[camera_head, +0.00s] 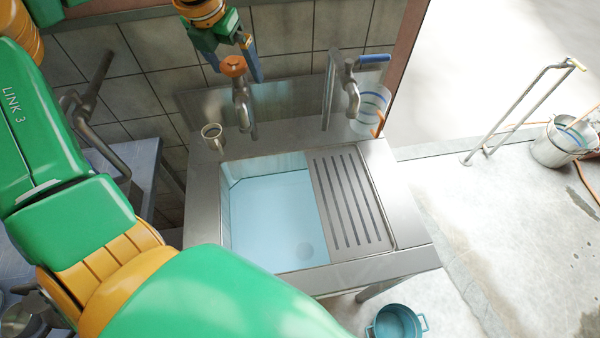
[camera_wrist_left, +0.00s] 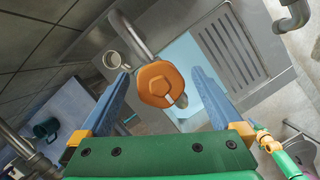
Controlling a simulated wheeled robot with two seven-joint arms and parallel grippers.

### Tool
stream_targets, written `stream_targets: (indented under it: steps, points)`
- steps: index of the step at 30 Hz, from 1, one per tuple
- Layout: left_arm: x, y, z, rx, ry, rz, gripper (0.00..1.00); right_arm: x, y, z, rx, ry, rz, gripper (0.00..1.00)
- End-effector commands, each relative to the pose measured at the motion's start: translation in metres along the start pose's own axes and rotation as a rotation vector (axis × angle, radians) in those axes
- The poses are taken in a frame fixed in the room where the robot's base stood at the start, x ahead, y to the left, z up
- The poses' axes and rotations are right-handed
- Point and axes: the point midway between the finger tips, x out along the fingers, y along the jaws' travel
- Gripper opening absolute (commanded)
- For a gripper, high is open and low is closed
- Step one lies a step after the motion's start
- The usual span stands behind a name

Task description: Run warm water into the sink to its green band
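The sink (camera_head: 207,200) holds pale blue water (camera_head: 270,215); a drain shows dimly at its bottom. I cannot make out a green band clearly. At the back stands a tap with an orange knob (camera_head: 233,66); its spout shows no visible stream. To its right is a tap with a blue lever (camera_head: 374,58). My left gripper (camera_head: 240,76) is open at the orange knob. In the left wrist view, its blue fingers (camera_wrist_left: 160,74) stand apart on either side of the knob (camera_wrist_left: 158,88), with gaps showing.
A mug (camera_head: 212,135) stands on the back left rim. A clear jug (camera_head: 368,112) with blue bands stands behind the ribbed drainboard (camera_head: 350,200). A teal pot (camera_head: 396,322) is on the floor in front. A bucket (camera_head: 556,146) stands far right.

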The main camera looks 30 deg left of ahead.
Motion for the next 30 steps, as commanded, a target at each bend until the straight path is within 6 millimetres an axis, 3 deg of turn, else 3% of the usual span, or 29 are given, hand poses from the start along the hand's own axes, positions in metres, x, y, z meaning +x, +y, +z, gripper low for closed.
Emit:
stream_targets:
  steps: [7, 15, 17, 20, 27, 30]
  points:
    - [-0.009, 0.000, 0.003, 0.000, 0.000, 0.001, 1.00, -0.009, 0.000, -0.001, 0.000, 0.000, 0.000, 0.50]
    - [-0.055, 0.000, 0.017, 0.000, 0.000, 0.001, 1.00, -0.049, 0.001, -0.004, 0.000, 0.000, 0.000, 0.50]
    - [-0.057, 0.000, 0.018, -0.002, -0.003, 0.002, 1.00, -0.041, 0.001, -0.004, 0.000, 0.000, 0.000, 0.50]
    - [-0.067, 0.000, 0.021, -0.002, -0.001, 0.001, 1.00, -0.040, 0.001, -0.004, 0.000, 0.000, 0.000, 0.50]
    - [-0.068, 0.000, 0.021, -0.001, -0.001, 0.000, 1.00, -0.039, 0.001, -0.003, 0.000, 0.000, 0.000, 0.50]
    - [-0.080, 0.000, 0.021, 0.000, -0.005, 0.002, 1.00, -0.034, 0.001, -0.003, 0.000, 0.000, 0.000, 0.50]
